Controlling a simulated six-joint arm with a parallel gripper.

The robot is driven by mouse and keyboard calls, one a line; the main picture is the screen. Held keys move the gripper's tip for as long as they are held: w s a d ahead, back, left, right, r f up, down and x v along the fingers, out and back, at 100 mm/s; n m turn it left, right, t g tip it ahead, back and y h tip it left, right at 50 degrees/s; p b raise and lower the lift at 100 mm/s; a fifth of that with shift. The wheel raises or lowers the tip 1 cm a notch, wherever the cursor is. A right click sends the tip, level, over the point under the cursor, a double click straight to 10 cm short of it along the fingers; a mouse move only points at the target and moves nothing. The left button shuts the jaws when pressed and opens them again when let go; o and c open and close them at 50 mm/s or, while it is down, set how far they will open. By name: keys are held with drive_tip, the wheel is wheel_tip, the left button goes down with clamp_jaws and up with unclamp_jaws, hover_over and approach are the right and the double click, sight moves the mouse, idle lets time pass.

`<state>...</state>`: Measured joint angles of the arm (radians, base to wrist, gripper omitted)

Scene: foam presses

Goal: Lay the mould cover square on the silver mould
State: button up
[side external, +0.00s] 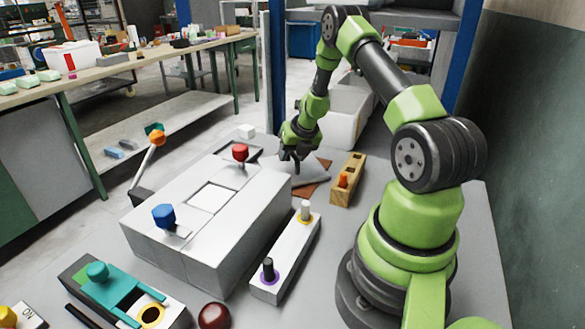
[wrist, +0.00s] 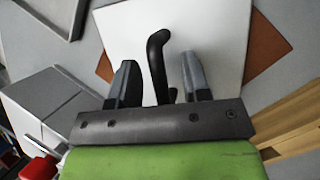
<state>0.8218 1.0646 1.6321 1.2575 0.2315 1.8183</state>
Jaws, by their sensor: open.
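The mould cover, a pale flat plate (wrist: 210,35) with a black bent handle (wrist: 157,60), lies on a brown mat (wrist: 262,48), turned relative to it. In the side view the plate (side external: 312,174) is partly behind my gripper (side external: 290,157). My gripper is open in the wrist view (wrist: 158,80), with a finger on either side of the handle. I cannot tell whether the fingers touch it. The silver mould appears to be the large pale grey block (side external: 245,215) with a square opening on top, left of my gripper in the side view.
A red knob (side external: 240,152) and a blue knob (side external: 164,215) stand on the block. A wooden block (side external: 348,190) with an orange peg stands right of the plate. A long white box (side external: 285,262) with two knobs is in front. An orange-balled lever (side external: 156,139) rises at left.

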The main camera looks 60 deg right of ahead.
drive_tip(key=shift+f, duration=0.1)
drive_tip(key=shift+c, duration=0.3)
clamp_jaws()
